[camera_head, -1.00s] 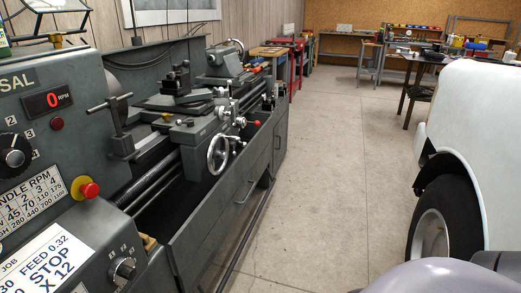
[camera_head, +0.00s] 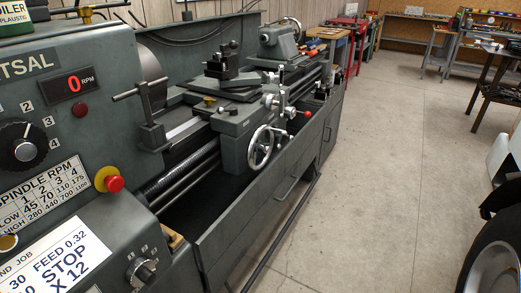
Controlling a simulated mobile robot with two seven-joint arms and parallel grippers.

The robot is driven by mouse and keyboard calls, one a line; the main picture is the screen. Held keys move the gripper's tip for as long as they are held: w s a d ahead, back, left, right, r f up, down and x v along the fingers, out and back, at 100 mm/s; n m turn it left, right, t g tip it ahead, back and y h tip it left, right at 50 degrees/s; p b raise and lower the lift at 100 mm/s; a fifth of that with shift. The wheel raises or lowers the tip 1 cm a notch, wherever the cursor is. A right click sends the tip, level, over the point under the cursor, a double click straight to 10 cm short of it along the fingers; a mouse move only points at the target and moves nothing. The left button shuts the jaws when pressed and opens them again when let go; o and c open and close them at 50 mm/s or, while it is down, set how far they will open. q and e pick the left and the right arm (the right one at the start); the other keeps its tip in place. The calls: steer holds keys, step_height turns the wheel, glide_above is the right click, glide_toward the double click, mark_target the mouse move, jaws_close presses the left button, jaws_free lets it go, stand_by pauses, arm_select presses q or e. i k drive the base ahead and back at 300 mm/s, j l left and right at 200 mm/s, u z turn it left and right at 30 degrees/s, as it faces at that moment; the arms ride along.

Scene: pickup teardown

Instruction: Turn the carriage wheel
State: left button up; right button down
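The carriage wheel (camera_head: 261,147) is a silver spoked handwheel on the front of the lathe carriage (camera_head: 236,127), near the middle of the view. Its rim and spokes show clearly, with a handle on the rim. The grey lathe (camera_head: 100,130) fills the left side, with its bed running away toward the back. Neither of my grippers shows in the view, and nothing is touching the wheel.
The lathe headstock (camera_head: 60,110) stands close at left, with a red stop button (camera_head: 115,184) jutting out. A vehicle tyre (camera_head: 495,262) is at the lower right. The concrete floor (camera_head: 390,180) between them is clear. Workbenches (camera_head: 440,55) stand at the back.

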mark_target(265, 149)
steer(key=k+j+u, duration=0.1)
steer(key=u, duration=0.4)
steer(key=j+u, duration=0.2)
steer(key=u, duration=0.3)
steer(key=j+u, duration=0.2)
steer(key=u, duration=0.3)
steer(key=k+l+u, duration=0.1)
steer(key=l, duration=0.2)
steer(key=l+u, duration=0.15)
steer(key=l, duration=0.15)
steer(key=l+u, duration=0.2)
steer(key=l, duration=0.5)
steer(key=l+u, duration=0.25)
steer(key=l, duration=0.45)
steer(key=k+l+u, duration=0.2)
steer(key=l, duration=0.45)
steer(key=i, duration=0.05)
